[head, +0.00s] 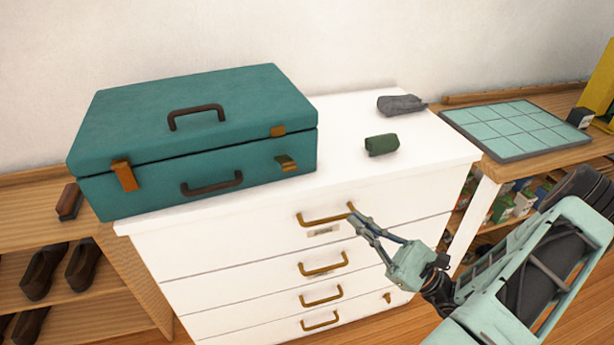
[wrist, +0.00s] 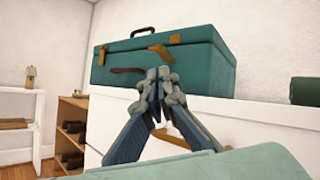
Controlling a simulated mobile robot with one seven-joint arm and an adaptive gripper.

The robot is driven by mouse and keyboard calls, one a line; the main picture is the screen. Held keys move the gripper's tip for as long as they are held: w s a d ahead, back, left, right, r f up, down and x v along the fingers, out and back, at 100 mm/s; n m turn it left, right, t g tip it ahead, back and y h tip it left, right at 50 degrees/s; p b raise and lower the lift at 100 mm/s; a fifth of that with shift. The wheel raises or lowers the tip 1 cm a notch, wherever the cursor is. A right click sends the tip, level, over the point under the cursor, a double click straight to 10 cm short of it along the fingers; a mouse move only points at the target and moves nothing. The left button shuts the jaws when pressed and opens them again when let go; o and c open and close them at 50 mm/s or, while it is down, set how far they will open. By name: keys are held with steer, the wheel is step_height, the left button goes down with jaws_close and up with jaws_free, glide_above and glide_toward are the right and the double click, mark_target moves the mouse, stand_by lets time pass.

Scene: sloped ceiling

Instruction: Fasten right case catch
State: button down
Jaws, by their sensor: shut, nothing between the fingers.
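The teal case (head: 215,143) stands shut on the white dresser (head: 340,195); it also shows in the wrist view (wrist: 205,65). Its right catch (head: 286,163) is on the lower body, tilted outward, apart from the small brass keeper (head: 278,130) on the lid. The left catch (head: 124,175) lies across the seam between lid and body. My gripper (head: 355,214) is shut and empty in front of the top drawer, right of and below the right catch, touching nothing that I can make out. In the wrist view its fingertips (wrist: 158,75) overlap the case's lower front.
A green rolled item (head: 382,145) and a grey cloth item (head: 401,104) lie on the dresser right of the case. Brass drawer handles (head: 323,263) project from the dresser front. A side table with a tiled board (head: 520,128) stands at right; a shoe shelf (head: 60,300) at left.

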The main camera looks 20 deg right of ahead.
stand_by(0.3)
steer(key=p, duration=0.1)
glide_toward(285, 163)
steer(key=w+a+r, duration=0.2)
steer(key=w, duration=0.1)
steer(key=shift+w+d, duration=0.2)
steer(key=shift+d, duration=0.05)
steer(key=shift+r+p, duration=0.1)
steer(key=shift+p, duration=0.2)
steer(key=shift+r+m+h+p, duration=0.2)
steer(key=shift+m+h+p, duration=0.15)
steer(key=shift+p, duration=0.25)
